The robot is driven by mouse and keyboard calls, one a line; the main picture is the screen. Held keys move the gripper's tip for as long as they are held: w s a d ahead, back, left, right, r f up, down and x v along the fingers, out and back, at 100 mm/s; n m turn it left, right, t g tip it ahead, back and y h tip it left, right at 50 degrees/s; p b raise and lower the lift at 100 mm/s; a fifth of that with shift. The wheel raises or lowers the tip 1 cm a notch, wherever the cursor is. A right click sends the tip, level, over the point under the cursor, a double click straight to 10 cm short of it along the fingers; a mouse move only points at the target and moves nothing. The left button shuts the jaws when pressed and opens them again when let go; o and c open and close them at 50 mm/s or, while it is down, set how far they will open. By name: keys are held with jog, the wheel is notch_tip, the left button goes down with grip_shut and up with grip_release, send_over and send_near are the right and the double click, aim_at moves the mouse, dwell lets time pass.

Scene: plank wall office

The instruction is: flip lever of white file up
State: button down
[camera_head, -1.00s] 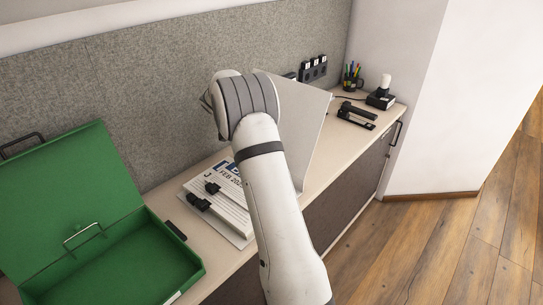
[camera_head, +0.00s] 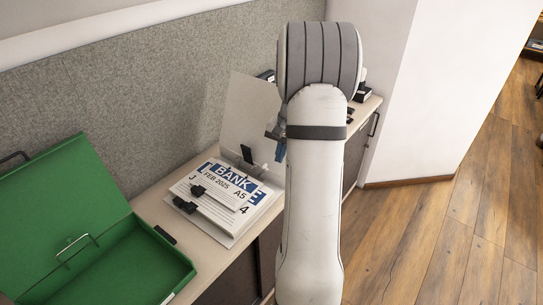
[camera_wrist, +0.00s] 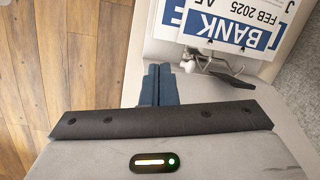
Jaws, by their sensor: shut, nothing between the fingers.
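The white file lies open on the cabinet top, its pale cover (camera_head: 250,112) standing up at the back. Printed sheets reading "BANK" and "FEB 2025" (camera_head: 228,182) lie in it and show upside down in the wrist view (camera_wrist: 236,22). The black lever (camera_head: 247,154) sticks up beside the sheets; in the wrist view the lever (camera_wrist: 233,79) joins the metal ring mechanism (camera_wrist: 203,62). My gripper (camera_wrist: 159,70) is shut and empty, its blue fingers left of the lever and apart from it. In the head view my gripper (camera_head: 281,150) is right of the lever, partly hidden by my arm.
An open green box (camera_head: 120,262) stands left of the file, with a small black object (camera_head: 165,235) between them. Black clips (camera_head: 191,198) sit at the sheets' left edge. A grey felt partition (camera_head: 150,110) runs behind. Open wooden floor (camera_head: 440,240) lies right.

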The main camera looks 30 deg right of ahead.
notch_tip(320, 180, up, 2)
jog(key=s+d+m+t, duration=0.2)
jog(key=s+d, duration=0.1)
jog(key=w+a+f+t+p, duration=0.1)
jog(key=w+a+f+p, duration=0.1)
jog(key=w+f, duration=0.5)
jog(key=shift+a+f+p, duration=0.35)
jog(key=shift+a+f, duration=0.2)
jog(key=shift+f, duration=0.4)
